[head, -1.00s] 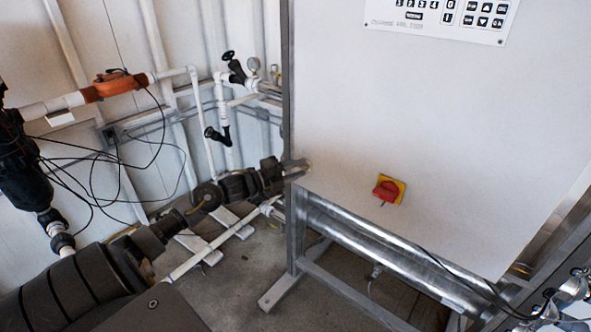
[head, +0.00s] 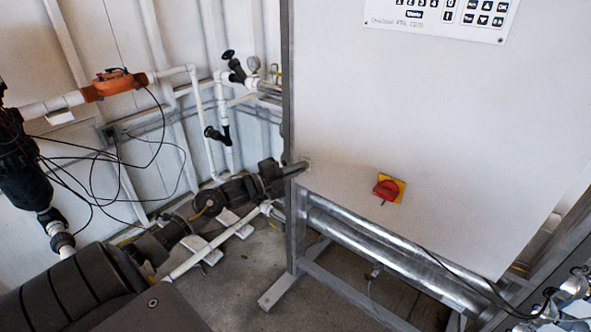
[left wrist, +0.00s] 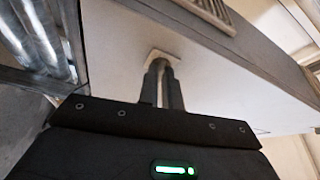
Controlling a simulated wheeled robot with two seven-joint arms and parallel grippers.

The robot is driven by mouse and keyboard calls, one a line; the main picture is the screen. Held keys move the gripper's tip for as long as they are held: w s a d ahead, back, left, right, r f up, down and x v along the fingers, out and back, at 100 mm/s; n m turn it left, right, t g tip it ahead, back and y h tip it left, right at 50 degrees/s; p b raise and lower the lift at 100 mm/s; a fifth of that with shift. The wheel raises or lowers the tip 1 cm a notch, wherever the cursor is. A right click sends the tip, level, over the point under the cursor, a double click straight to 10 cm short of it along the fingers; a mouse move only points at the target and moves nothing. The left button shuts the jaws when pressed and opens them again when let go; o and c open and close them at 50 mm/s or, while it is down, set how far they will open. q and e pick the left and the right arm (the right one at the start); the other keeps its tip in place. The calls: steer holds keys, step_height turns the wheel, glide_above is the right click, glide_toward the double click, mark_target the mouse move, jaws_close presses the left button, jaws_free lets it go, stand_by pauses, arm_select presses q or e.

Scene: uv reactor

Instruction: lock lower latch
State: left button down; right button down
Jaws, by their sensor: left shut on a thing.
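My left gripper (head: 290,170) reaches the left edge of the large white cabinet (head: 420,120) in the head view. In the left wrist view, its two dark fingers (left wrist: 163,68) are close together on the lower latch, at a small pale square plate (left wrist: 160,57) on the cabinet face. The fingers hide most of the latch, so I cannot tell which way it is turned. The gripper is shut on it. My right gripper is not in view.
A red rotary switch (head: 387,190) on a yellow plate is on the cabinet's lower front. Shiny metal tubes (head: 390,255) run below. White pipes with black valves (head: 217,135) stand behind my left arm. Loose black cables hang at the left.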

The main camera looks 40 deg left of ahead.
arm_select(q)
steer(key=shift+d+f+n+t+y+p, duration=0.15)
steer(key=shift+n+t+y+p, duration=0.85)
steer(key=shift+n, duration=2.35)
steer(key=shift+d+f+n+t+y+p, duration=0.15)
steer(key=shift+n+t+y+p, duration=0.85)
steer(key=shift+n, duration=2.3)
steer(key=shift+d+f+n+t+y+p, duration=0.15)
steer(key=shift+n+t+y+p, duration=0.2)
steer(key=shift+n+y, duration=2.15)
steer(key=shift+r+n+h, duration=0.1)
steer(key=shift+n+h, duration=0.6)
steer(key=shift+n, duration=0.25)
steer(key=c, duration=1.6)
jaws_free()
